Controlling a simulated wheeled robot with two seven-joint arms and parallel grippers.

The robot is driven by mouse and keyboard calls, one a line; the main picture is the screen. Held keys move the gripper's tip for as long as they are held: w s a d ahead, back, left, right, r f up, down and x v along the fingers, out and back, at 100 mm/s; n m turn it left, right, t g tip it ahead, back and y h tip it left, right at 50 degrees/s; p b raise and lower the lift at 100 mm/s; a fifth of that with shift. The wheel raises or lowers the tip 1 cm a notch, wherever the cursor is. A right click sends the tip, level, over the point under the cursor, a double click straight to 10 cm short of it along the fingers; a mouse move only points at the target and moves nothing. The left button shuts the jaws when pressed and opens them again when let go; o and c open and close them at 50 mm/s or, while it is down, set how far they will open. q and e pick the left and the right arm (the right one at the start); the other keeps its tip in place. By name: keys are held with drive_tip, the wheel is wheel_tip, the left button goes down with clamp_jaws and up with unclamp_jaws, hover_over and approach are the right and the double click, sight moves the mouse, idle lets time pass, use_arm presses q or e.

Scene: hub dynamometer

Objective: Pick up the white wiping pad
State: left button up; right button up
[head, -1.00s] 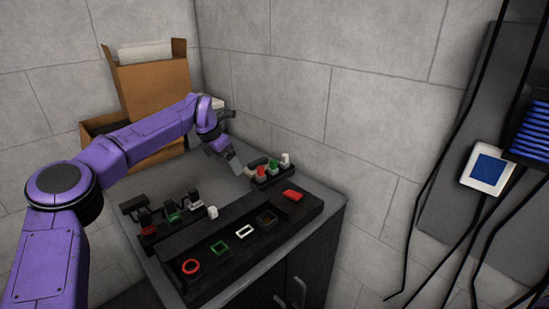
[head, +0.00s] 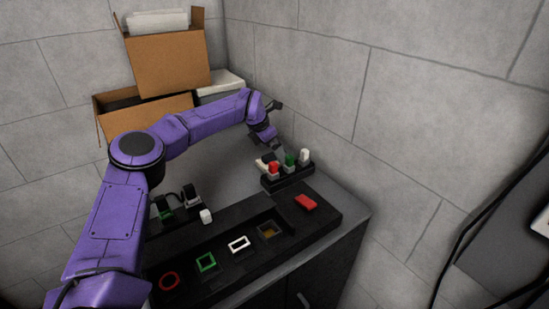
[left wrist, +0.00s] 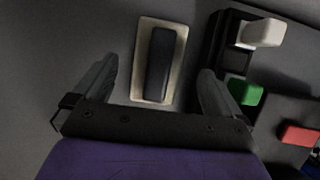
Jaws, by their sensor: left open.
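The wiping pad (left wrist: 140,90) shows in the left wrist view as a pale cream rectangle with a dark raised grip (left wrist: 159,64) along its middle. It lies flat on the grey worktop. My left gripper (left wrist: 158,68) is open, with one finger on each side of the pad and gaps between. My right gripper is not in view.
A black rack (head: 288,178) with white, green and red pieces stands close beside the left gripper; it also shows in the wrist view (left wrist: 236,60). A black tray (head: 215,285) with coloured frames lies in front. Cardboard boxes (head: 168,65) stand behind, with walls close by.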

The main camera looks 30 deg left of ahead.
sight(274, 155)
use_arm(q)
drive_tip(key=x, duration=0.3)
drive_tip(key=shift+a+f+p, duration=0.1)
drive_tip(key=shift+f+p, duration=0.15)
drive_tip(key=shift+p, duration=0.05)
drive_tip(key=c, duration=1.1)
drive_tip(key=shift+c, duration=0.2)
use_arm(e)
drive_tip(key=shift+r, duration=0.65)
use_arm(q)
drive_tip(key=shift+r, duration=0.1)
drive_tip(key=shift+r, duration=0.15)
wheel_tip(274, 155, up, 2)
drive_tip(key=shift+r+b, duration=0.25)
drive_tip(key=shift+b, duration=0.95)
drive_tip(key=s+d+r+b, duration=0.4)
drive_tip(key=s+d+r, duration=0.4)
drive_tip(key=s+r, duration=0.2)
drive_tip(key=shift+s+d+b, duration=0.25)
drive_tip(key=shift+s+b, duration=0.15)
drive_tip(key=shift+s, duration=0.15)
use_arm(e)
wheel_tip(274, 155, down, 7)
